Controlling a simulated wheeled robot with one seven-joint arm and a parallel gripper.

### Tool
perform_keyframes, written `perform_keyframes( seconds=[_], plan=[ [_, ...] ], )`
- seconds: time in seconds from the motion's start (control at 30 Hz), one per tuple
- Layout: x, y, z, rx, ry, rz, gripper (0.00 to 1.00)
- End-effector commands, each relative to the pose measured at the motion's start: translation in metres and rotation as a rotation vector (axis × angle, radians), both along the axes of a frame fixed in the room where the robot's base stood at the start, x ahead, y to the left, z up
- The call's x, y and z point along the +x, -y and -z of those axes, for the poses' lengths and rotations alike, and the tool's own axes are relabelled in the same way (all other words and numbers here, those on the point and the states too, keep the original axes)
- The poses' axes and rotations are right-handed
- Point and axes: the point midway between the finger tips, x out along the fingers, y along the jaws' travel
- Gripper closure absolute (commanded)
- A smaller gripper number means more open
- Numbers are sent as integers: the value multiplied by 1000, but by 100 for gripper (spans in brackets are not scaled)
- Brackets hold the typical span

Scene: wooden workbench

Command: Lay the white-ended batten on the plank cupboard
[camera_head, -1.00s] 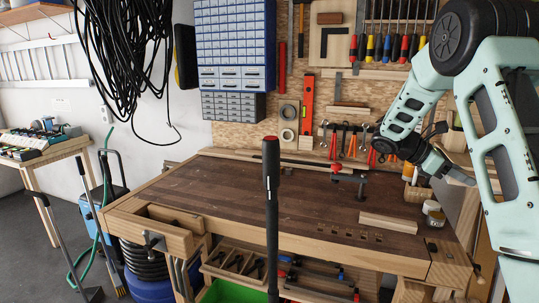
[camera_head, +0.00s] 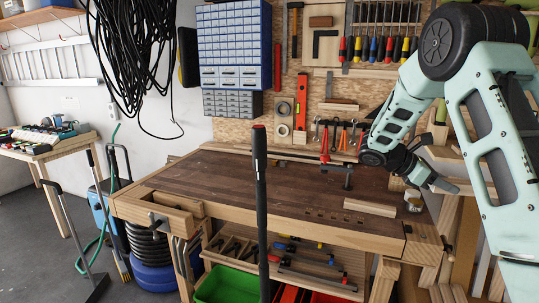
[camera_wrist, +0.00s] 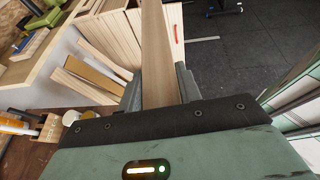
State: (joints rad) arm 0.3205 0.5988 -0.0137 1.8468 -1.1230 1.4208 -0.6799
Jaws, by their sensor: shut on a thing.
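My gripper (camera_wrist: 159,88) is shut on a long, flat wooden batten (camera_wrist: 157,45), which passes between the two fingers and runs out of the top of the wrist view. No white end shows on the visible part. In the head view my gripper (camera_head: 446,187) is over the right end of the workbench, and I cannot make out the batten there. The plank cupboard cannot be told for sure. A pale-sided piece with a wooden top (camera_wrist: 38,55) stands at the left of the wrist view and may be it.
Several loose boards (camera_wrist: 95,80) stand beside the batten in the wrist view. The workbench (camera_head: 250,187) carries a short wood block (camera_head: 369,207) and a tin (camera_head: 413,200). A dark upright pole (camera_head: 261,200) crosses the head view.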

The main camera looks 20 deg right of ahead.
Motion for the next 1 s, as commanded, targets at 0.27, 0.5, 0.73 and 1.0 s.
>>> perform_keyframes(
  seconds=[0.27,0.5,0.73,1.0],
  plan=[
    [39,-47,43,3,-4,-225,91],
    [78,-130,110,5,-10,-576,91],
    [89,-226,183,7,-12,-941,91],
    [73,-302,238,2,-6,-1205,91]
  ],
)
